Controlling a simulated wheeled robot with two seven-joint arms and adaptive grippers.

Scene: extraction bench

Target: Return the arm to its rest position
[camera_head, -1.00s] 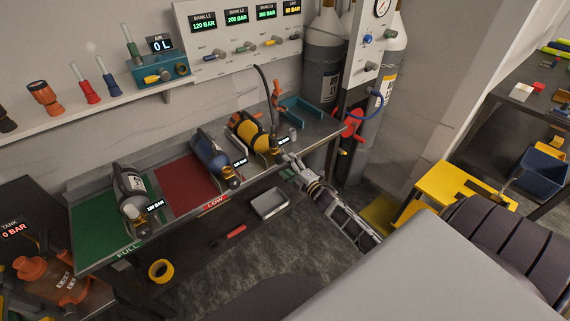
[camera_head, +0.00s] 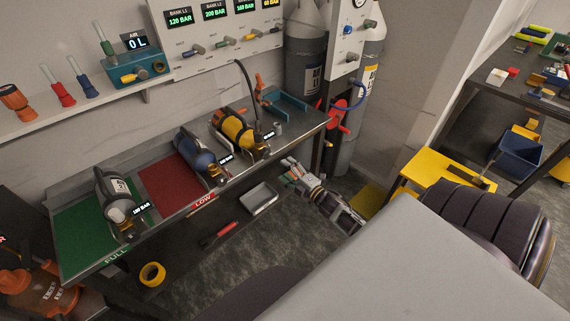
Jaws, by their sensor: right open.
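My right gripper (camera_head: 288,168) is open and empty in the head view. It is in front of the bench's right end, apart from the cylinders. Its arm (camera_head: 335,206) reaches in from the lower right, partly hidden behind a large grey surface. My left gripper does not show. On the bench (camera_head: 150,232) lie a grey cylinder (camera_head: 117,198) on the green zone, a blue cylinder (camera_head: 194,152) by the red zone, and a yellow cylinder (camera_head: 236,127) farther right.
A grey tray (camera_head: 260,199), a red tool (camera_head: 218,235) and yellow tape (camera_head: 152,274) lie below the bench front. A yellow stand (camera_head: 440,170) is to the right. Tall gas cylinders (camera_head: 305,70) stand behind. Open floor lies around the arm.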

